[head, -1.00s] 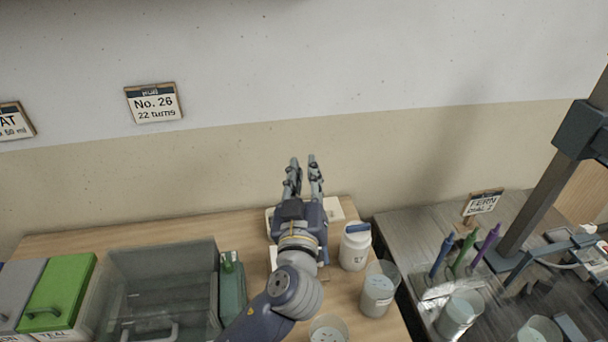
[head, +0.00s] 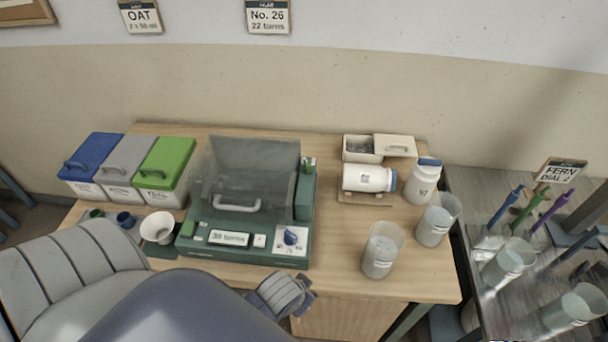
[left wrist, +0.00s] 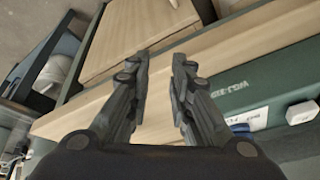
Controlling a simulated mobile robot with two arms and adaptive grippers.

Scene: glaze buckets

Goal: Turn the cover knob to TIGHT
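The cover knob (head: 291,236) is blue and sits on a white marked plate at the front right of a green machine (head: 190,247). I cannot read its setting. The machine's grey see-through cover (head: 255,165) has a pale handle. The display (head: 229,239) seems to read 38 turns. My left arm reaches across the lower left of the head view, its wrist end low in front of the machine. In the left wrist view my left gripper (left wrist: 163,62) is open and empty near the table edge, with the green machine front (left wrist: 265,85) to its right. My right gripper is not in view.
Blue, grey and green lidded bins (head: 165,162) stand left of the machine; a white funnel-like cup (head: 158,228) is in front of them. Bare table lies just right of the machine.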

